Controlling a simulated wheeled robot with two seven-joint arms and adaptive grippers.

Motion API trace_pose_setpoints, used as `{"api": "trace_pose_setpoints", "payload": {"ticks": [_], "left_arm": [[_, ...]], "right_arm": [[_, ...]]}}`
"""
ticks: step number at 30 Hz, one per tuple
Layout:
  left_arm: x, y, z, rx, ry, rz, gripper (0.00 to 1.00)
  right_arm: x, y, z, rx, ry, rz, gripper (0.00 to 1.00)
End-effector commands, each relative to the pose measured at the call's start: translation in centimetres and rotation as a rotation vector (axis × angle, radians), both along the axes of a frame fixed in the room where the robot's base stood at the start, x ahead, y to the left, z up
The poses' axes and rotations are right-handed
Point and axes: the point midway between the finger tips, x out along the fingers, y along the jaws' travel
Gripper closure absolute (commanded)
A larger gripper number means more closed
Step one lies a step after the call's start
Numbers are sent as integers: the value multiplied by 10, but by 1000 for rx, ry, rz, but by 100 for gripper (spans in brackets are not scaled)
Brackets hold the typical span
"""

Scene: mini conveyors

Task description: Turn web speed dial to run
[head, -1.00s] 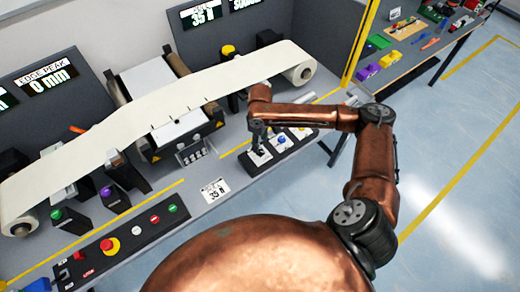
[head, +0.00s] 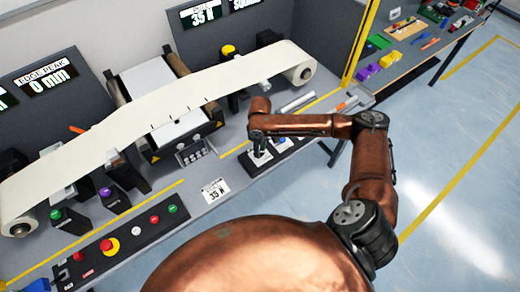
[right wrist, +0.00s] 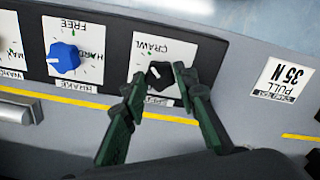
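The web speed dial is a black knob (right wrist: 162,75) on a white plate marked CRAWL in the right wrist view, which shows the plate upside down. Other wording on that plate is partly covered by my fingers. My right gripper (right wrist: 158,74) is open, with one dark green finger on either side of the knob. I cannot tell whether the fingers touch it. In the head view my right gripper (head: 259,144) points down over the near-left end of the dial panel (head: 245,161) and hides most of the knob. My left gripper is not in view.
A blue brake dial (right wrist: 63,58) sits beside the speed dial on the same panel. A PULL 35 N card (right wrist: 281,80) lies on the other side. The white web (head: 215,80) runs behind the panel. A button box (head: 130,235) stands at lower left.

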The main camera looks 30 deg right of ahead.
Motion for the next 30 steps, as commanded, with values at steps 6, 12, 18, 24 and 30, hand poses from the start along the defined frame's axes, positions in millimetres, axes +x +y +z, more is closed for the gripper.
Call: {"api": "trace_pose_setpoints", "payload": {"ticks": [6,12,18,24,30], "left_arm": [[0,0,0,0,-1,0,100],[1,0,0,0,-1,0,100],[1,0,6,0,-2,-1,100],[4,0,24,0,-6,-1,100],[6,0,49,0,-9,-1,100]], "right_arm": [[0,0,0,0,0,0,90],[0,0,0,0,0,1,99],[0,0,2,1,-1,29,99],[0,0,4,1,0,124,99],[0,1,6,2,0,286,99]]}}
